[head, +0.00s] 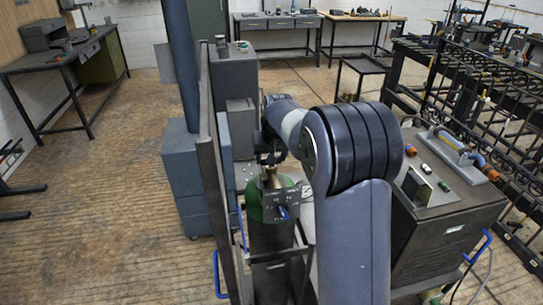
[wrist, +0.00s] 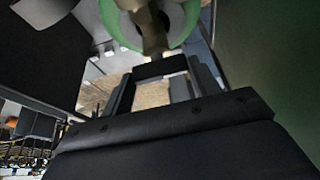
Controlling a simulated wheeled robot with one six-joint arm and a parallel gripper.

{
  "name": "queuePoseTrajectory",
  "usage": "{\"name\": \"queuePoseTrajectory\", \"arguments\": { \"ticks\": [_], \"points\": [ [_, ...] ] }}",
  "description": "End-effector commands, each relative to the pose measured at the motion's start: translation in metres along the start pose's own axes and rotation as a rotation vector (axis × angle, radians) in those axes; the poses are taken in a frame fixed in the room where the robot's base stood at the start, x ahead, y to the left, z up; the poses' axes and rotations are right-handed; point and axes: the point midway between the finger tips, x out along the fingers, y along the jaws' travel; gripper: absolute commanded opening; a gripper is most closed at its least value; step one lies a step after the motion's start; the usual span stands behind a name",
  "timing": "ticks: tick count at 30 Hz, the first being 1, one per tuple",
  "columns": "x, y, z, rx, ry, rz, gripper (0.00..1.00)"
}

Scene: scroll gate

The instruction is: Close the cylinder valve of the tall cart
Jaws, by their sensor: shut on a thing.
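The tall cart (head: 207,165) stands at the centre, with a dark upright side and a blue handle. It holds a dark gas cylinder (head: 270,240) with a green shoulder, which shows as a green ring (wrist: 112,25) in the wrist view. A brass cylinder valve (head: 270,179) rises from the top, and its stem shows in the wrist view (wrist: 152,35). My gripper (head: 270,155) is over the valve from above. In the wrist view my gripper (wrist: 160,75) has its fingers either side of a dark piece at the stem's end, shut on it. The valve's turn position cannot be told.
A dark cabinet (head: 445,220) with small items on top stands close on the right. Metal racks (head: 470,100) fill the far right. Workbenches (head: 280,22) line the back wall. Open wooden floor (head: 120,200) lies to the left.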

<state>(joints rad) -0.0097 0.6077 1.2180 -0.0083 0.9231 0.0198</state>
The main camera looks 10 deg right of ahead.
Motion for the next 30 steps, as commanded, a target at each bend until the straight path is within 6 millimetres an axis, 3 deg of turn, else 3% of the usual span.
{"name": "queuePoseTrajectory", "arguments": {
  "ticks": [13,14,21,30],
  "points": [
    [-0.0004,-0.0002,-0.0004,0.011,0.001,0.002,0.35],
    [-0.0004,-0.0001,-0.0004,0.011,0.001,0.002,0.61],
    [-0.0002,0.0,-0.0002,0.009,0.0,0.003,0.8],
    [-0.0036,0.0,-0.0004,0.008,0.002,0.003,0.8]
  ]
}}
